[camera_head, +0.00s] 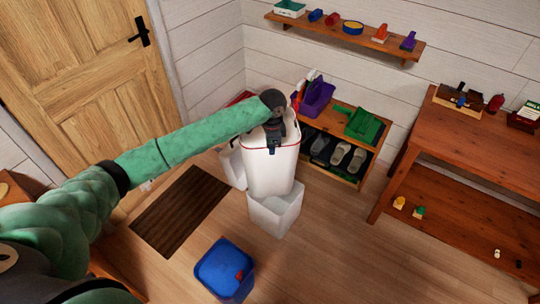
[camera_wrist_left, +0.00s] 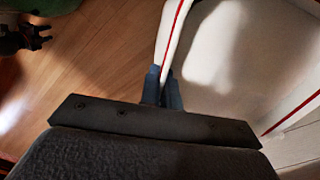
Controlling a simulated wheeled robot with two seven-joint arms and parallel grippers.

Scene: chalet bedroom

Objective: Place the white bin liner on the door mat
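The white bin liner (camera_head: 270,165) is a tall tub with a red line round its rim. It stands upright, its lower end at or in the mouth of a square white bin (camera_head: 277,212); I cannot tell how deep it sits. My left gripper (camera_head: 271,148) is shut on its near rim. In the left wrist view the blue-grey fingers (camera_wrist_left: 163,88) pinch the wall of the liner (camera_wrist_left: 235,60). The dark brown door mat (camera_head: 180,210) lies bare on the floor to the left. A dark claw-like part, apparently my right gripper (camera_wrist_left: 38,38), shows small in the left wrist view.
A blue bin (camera_head: 225,268) with a red item stands in front of the mat. A white panel-like object (camera_head: 232,167) is left of the liner. A shoe rack (camera_head: 338,150) and wooden bench (camera_head: 450,150) stand right. The wooden door (camera_head: 95,75) is behind the mat. Floor at front right is clear.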

